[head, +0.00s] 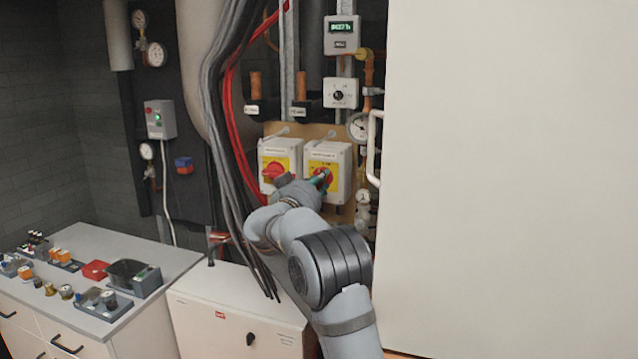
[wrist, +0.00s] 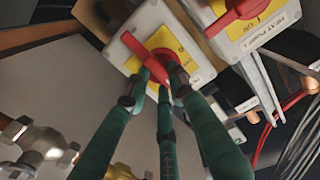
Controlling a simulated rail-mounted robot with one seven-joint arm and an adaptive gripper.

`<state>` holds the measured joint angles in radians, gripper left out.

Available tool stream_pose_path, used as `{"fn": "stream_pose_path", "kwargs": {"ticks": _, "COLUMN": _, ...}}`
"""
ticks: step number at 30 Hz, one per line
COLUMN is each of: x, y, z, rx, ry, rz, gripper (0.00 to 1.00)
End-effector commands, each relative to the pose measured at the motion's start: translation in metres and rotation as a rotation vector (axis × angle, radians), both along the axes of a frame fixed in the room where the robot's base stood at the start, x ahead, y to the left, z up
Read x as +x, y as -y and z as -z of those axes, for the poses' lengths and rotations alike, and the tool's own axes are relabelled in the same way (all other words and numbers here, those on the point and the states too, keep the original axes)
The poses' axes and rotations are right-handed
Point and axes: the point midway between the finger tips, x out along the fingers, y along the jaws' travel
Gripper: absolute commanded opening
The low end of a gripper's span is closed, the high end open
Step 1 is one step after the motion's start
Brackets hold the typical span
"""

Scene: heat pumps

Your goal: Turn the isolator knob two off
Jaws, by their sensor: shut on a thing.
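Two white isolator boxes with yellow plates and red knobs hang side by side in the head view. The left knob (head: 279,172) is free. My gripper (head: 324,180) is at the right box (head: 341,155), over its red knob (head: 318,171). In the wrist view, the green fingers of my gripper (wrist: 155,88) are shut on that red knob (wrist: 143,57), whose bar lies diagonally across the yellow plate. The fingers hide part of the knob and plate. The other isolator's red knob (wrist: 240,12) shows at the upper right, above a "HEAT PUMP" label.
A large white panel (head: 510,170) with a pale handle (head: 373,145) stands just right of the isolators. Cables (head: 225,130) hang to the left. Gauges and brass fittings sit close right of the box. A white cabinet (head: 235,315) stands below; a bench (head: 150,265) holds parts.

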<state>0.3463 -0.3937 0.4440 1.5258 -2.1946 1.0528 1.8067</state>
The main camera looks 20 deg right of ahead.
Motion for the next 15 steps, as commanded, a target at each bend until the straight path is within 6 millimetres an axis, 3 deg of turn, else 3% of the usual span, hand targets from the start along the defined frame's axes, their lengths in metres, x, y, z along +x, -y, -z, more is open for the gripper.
{"fn": "stream_pose_path", "kwargs": {"ticks": 15, "x": 0.0002, "y": -0.0006, "z": 0.0042, "rx": -0.058, "ry": -0.054, "rz": -0.002, "gripper": 0.00}}
